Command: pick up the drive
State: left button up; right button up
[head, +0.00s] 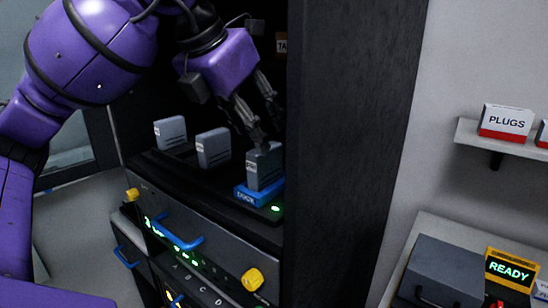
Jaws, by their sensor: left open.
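A grey drive (264,168) with a pale label stands upright in a blue dock (258,193) on the shelf of the dark cabinet. My left gripper (266,132) comes down from above, with its open fingers pointing at the top of this drive. Its fingertips are at or just above the drive's upper edge. I cannot tell whether they touch it. Two similar grey drives stand to the left on the same shelf, one in the middle (213,148) and one farther left (170,132). My right gripper is out of view.
The cabinet's dark side panel (350,130) rises close to the right of the gripper. Below the shelf is a unit with a blue handle (183,244) and yellow knobs (252,279). At right are a PLUGS box (506,121), a grey case (446,272) and a READY display (511,270).

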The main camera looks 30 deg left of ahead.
aim_at(265, 169)
pick_arm(q)
jog(key=shift+w+a+f, duration=0.15)
jog(key=shift+w, duration=0.3)
jog(key=shift+w+f, duration=0.15)
jog(key=shift+f, duration=0.05)
jog(key=shift+d+f, duration=0.25)
jog(key=shift+f, duration=0.8)
jog(key=x, duration=0.4)
jog(key=shift+a+p, duration=0.25)
jog(key=shift+p, duration=0.1)
jog(key=shift+w+f, duration=0.2)
jog(key=shift+f, duration=0.05)
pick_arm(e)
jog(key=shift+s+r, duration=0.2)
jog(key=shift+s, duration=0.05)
pick_arm(q)
jog(key=shift+c, duration=0.3)
